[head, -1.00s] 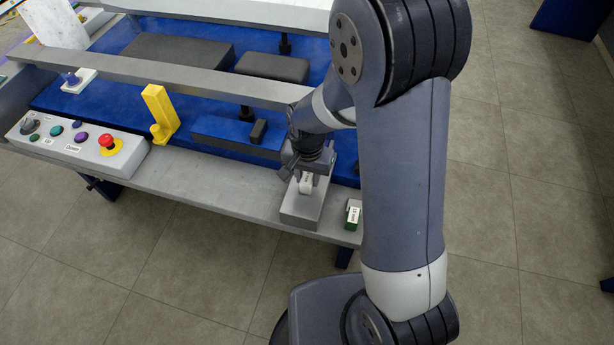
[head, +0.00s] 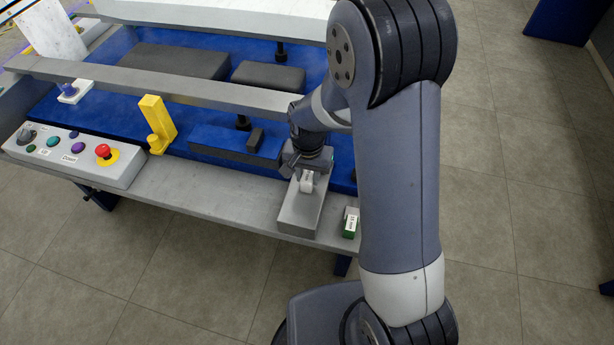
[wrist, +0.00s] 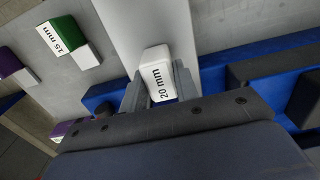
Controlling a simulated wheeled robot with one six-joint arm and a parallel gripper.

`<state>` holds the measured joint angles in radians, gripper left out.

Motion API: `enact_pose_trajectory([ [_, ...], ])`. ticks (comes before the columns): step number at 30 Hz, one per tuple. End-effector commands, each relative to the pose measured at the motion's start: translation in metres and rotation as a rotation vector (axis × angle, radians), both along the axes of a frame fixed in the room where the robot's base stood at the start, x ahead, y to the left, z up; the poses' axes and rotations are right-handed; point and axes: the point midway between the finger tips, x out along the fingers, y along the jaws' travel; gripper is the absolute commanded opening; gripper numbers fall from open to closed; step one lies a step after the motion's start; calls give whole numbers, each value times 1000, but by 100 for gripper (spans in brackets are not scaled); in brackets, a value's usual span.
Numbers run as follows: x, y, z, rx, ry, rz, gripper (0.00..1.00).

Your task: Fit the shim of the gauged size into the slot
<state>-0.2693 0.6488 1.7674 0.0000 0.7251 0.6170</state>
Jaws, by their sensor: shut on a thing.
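My gripper (head: 307,180) is shut on a white shim (head: 306,185) marked "20 mm". In the wrist view, my gripper (wrist: 158,84) has one finger on each side of the shim (wrist: 158,73), and its label faces the camera. A long grey block (head: 301,216) lies on the table's near ledge, below and in front of the shim. I cannot tell whether the shim touches it. A green and white shim marked "15 mm" (wrist: 70,38) stands to the left in the wrist view; it also shows right of the grey block in the head view (head: 350,222). No slot is clearly visible.
Purple and white pieces (wrist: 12,66) lie at the wrist view's left edge. A button box (head: 72,158) and a yellow post (head: 158,122) stand left on the table. A grey rail (head: 190,90) crosses behind. The ledge (head: 215,199) between box and grey block is clear.

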Motion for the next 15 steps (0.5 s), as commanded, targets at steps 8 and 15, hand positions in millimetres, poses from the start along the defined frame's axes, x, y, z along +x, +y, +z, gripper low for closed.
enact_pose_trajectory([
  [8,8,-3,0,0,0,-1,2],
  [15,15,-6,0,0,-1,-1,2],
])
